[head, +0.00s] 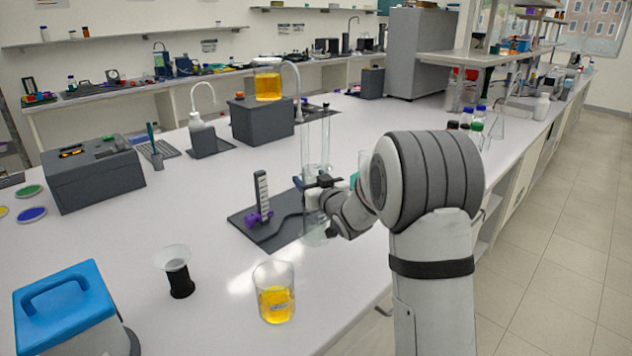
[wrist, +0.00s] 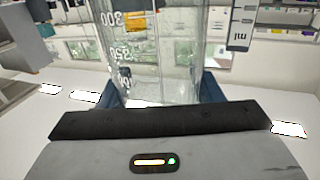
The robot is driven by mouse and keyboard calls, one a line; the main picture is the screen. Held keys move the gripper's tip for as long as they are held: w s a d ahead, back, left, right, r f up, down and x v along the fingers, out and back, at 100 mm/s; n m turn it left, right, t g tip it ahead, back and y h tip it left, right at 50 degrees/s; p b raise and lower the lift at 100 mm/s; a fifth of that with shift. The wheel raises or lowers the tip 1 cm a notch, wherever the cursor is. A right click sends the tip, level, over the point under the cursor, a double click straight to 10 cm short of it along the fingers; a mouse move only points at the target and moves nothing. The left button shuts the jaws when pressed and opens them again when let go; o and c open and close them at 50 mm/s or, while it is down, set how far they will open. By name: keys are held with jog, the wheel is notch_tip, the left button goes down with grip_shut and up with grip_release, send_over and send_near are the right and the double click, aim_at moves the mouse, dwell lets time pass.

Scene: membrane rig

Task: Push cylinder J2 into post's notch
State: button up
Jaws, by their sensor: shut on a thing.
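A tall clear glass cylinder with printed volume marks (head: 315,145) stands upright at my gripper (head: 322,184). It fills the middle of the wrist view (wrist: 160,50), between my blue-edged fingers, which are shut on it. No J2 label is readable. A dark post with a white scale strip (head: 262,196) rises from a dark base plate (head: 268,238), left of the cylinder, with a purple piece low on it. The cylinder and post look apart in the head view. The notch is too small to make out, and the cylinder's foot is partly hidden by my gripper.
A beaker of yellow liquid (head: 274,292) and a small black stand with a clear funnel top (head: 178,272) are in front. A grey block (head: 262,120) bears another yellow beaker (head: 267,82) behind. Bottles (head: 476,128) stand at the back right.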

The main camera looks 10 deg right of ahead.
jog(key=shift+w+a+b, duration=0.5)
jog(key=shift+w+a, duration=0.4)
jog(key=shift+w, duration=0.3)
jog(key=shift+w+a+b, duration=0.45)
jog(key=shift+w+a, duration=0.45)
jog(key=shift+w, duration=0.3)
jog(key=shift+w+a, duration=0.4)
jog(key=shift+w, duration=0.1)
jog(key=o, duration=1.3)
jog(key=shift+c, duration=0.2)
